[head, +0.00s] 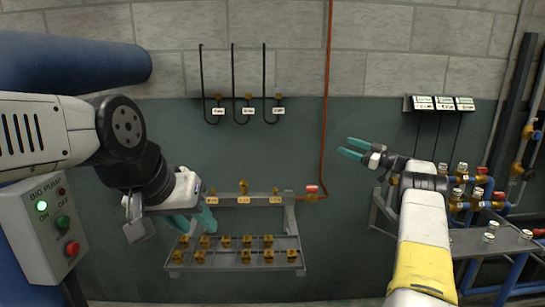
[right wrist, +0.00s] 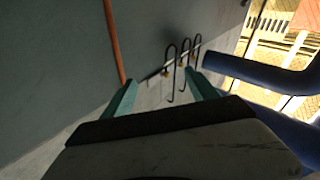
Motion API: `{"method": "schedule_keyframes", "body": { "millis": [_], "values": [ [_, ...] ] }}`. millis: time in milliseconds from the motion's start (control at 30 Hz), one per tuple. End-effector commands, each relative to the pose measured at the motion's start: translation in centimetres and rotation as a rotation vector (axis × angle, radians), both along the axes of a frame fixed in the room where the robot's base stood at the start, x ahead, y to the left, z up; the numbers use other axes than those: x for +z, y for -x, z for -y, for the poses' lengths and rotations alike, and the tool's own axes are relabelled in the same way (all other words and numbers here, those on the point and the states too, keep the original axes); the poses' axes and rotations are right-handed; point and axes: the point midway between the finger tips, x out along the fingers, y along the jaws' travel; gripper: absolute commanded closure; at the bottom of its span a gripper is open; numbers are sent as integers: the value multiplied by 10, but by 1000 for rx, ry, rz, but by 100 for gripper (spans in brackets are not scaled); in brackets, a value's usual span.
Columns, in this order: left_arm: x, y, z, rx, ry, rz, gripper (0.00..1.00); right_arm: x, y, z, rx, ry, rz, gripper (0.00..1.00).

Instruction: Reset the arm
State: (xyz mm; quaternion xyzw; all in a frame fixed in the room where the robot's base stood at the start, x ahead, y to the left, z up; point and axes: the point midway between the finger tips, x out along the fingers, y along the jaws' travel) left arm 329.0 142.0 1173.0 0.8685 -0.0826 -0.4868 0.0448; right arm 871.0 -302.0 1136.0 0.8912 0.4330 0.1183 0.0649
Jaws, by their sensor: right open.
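My right arm reaches up from the lower right in the head view. Its gripper (head: 352,148) has teal fingers spread apart with nothing between them, in front of the green lower wall. The right wrist view shows the same two fingers apart and empty (right wrist: 160,95). My left gripper (head: 193,222) hangs over the left part of a metal rack (head: 236,252). Its teal fingers look apart, and I see nothing held between them. Whether they touch the rack or its brass fittings (head: 245,256) cannot be told.
A grey control box (head: 40,230) with a green light stands at left. Black hooked hoses (head: 234,85) hang on the wall. Valves and pipes (head: 480,195) crowd the right side, beside a grey table (head: 490,241).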

Motion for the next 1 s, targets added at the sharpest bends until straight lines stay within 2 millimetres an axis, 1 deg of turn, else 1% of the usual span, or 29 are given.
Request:
{"method": "schedule_keyframes", "body": {
  "millis": [33,67,100,167,200,267,300,367,400,467,500,567,633,667,733,767,800,867,900,967,1000],
  "values": [
    [0,0,0,0,0,0,61,41,-10,3,-74,-11,33,32],
    [0,0,0,0,0,0,61,62,-16,5,-126,-22,49,32],
    [0,0,0,0,0,0,61,89,-22,10,-197,-34,65,32],
    [0,0,0,0,0,0,61,127,-28,17,-301,-54,81,32],
    [0,0,0,0,0,0,61,150,-30,21,-369,-66,85,32],
    [0,0,0,0,0,0,61,182,-28,28,-466,-87,82,32],
    [0,0,0,0,0,0,61,201,-25,31,-527,-100,75,32],
    [0,0,0,0,0,0,61,226,-16,36,-616,-116,55,32],
    [0,0,0,0,0,0,61,239,-8,38,-670,-127,34,32],
    [0,0,0,0,0,0,61,256,7,39,-746,-140,-5,32],
    [0,0,0,0,0,0,61,264,18,39,-793,-147,-36,32],
    [0,0,0,0,0,0,61,271,39,38,-856,-154,-93,32],
    [0,0,0,0,0,0,61,275,67,33,-917,-157,-168,32],
    [0,0,0,0,0,0,61,274,80,30,-939,-155,-204,32],
    [0,0,0,0,0,0,61,267,113,19,-981,-148,-295,32],
    [0,0,0,0,0,0,61,262,128,14,-995,-141,-337,32],
    [0,0,0,0,0,0,61,255,150,6,-1009,-132,-394,32],
    [0,0,0,0,0,0,61,241,185,-7,-1021,-111,-482,32],
    [0,0,0,0,0,0,61,229,209,-18,-1021,-94,-544,32],
    [0,0,0,0,0,0,61,210,247,-35,-1015,-62,-637,32],
    [0,0,0,0,0,0,61,196,273,-46,-1005,-40,-696,32]
  ]
}}
